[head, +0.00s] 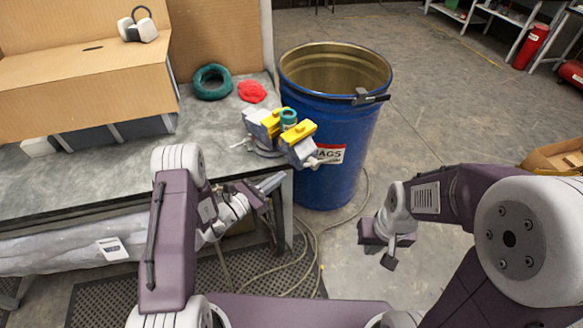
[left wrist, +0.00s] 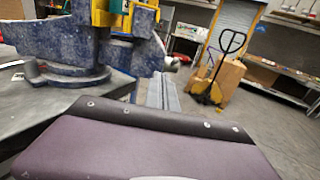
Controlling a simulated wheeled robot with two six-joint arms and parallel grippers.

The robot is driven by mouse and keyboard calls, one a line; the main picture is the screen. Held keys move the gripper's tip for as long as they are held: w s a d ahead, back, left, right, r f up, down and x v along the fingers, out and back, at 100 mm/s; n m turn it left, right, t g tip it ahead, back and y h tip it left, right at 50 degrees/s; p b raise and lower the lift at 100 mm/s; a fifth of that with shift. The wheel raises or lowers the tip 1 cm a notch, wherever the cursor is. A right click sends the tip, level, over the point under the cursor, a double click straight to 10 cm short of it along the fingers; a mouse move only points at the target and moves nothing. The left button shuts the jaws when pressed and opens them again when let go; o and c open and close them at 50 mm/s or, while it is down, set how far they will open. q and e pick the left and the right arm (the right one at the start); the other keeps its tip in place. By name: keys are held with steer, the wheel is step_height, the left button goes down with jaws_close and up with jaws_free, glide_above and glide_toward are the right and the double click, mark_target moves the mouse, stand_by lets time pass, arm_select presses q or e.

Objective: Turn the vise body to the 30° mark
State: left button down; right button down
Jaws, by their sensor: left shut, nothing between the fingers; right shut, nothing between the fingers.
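The vise (head: 262,124) stands at the right front corner of the grey workbench, with yellow jaw covers and a teal cylinder (head: 289,117) between its jaws. In the left wrist view its speckled blue-grey body (left wrist: 50,42) is large at upper left, on a round base (left wrist: 75,80). No degree mark is readable in either view. My left gripper (head: 270,184) is shut and empty, just in front of and below the vise at the bench corner, apart from it in the head view. My right gripper (head: 389,262) is shut and empty over the floor at right.
A blue drum (head: 345,125) stands close behind and right of the vise. A green ring (head: 211,82) and a red cloth (head: 252,91) lie on the workbench (head: 225,130). A cardboard box (head: 85,80) is at left. Cables lie on the floor below.

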mark_target(299, 164)
arm_select(q)
steer(key=x, duration=0.6)
steer(key=shift+p, duration=0.4)
